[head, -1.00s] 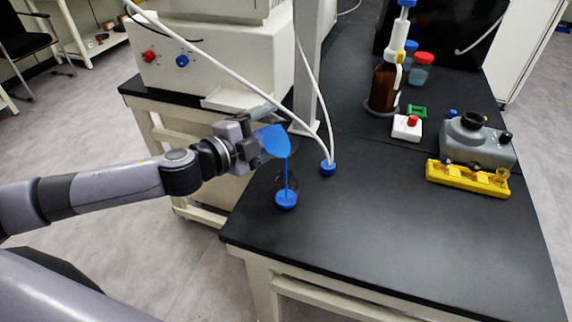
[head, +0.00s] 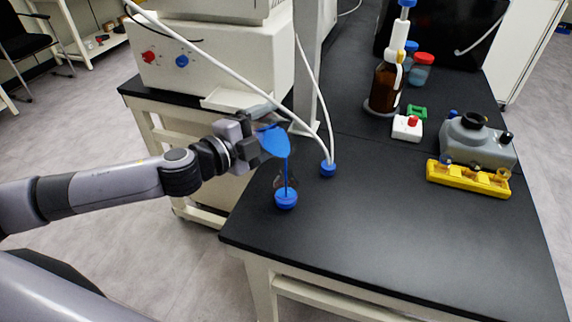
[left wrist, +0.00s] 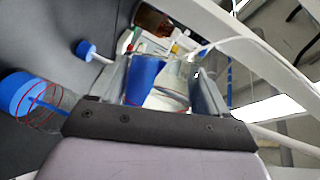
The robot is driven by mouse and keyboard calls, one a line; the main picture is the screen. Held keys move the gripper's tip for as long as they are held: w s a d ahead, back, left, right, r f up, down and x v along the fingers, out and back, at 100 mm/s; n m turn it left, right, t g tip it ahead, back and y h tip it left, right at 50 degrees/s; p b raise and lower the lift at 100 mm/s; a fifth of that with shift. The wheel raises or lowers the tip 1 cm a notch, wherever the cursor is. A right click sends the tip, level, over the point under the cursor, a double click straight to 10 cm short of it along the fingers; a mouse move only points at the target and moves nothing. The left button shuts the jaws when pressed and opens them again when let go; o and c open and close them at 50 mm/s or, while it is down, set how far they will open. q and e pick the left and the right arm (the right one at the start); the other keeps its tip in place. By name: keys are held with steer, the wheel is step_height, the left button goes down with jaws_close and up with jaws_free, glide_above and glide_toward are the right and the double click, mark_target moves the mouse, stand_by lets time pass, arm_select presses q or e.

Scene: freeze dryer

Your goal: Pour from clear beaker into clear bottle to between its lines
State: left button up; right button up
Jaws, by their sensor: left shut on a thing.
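My left gripper (head: 256,132) is shut on the clear beaker (head: 272,140) and holds it tilted above the left side of the black bench. Blue liquid lies toward the beaker's lip, and a thin blue stream falls from it into the clear bottle (head: 286,198) standing on the bench. The bottle has blue liquid at its bottom. In the left wrist view, the beaker (left wrist: 160,85) sits between the fingers, and the bottle (left wrist: 45,97) at left shows red lines around it. One red line overlaps the blue; the exact level against the lines is unclear. My right gripper is out of view.
A blue-capped tube end (head: 328,169) stands right of the bottle, with white hoses and a grey post (head: 308,70) behind. A yellow rack (head: 467,178), grey device (head: 478,142) and brown bottle (head: 386,88) stand farther right. The front middle of the bench is clear.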

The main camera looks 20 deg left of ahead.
arm_select(q)
steer(key=shift+r+m, duration=0.25)
steer(key=shift+m, duration=0.05)
stand_by(1.0)
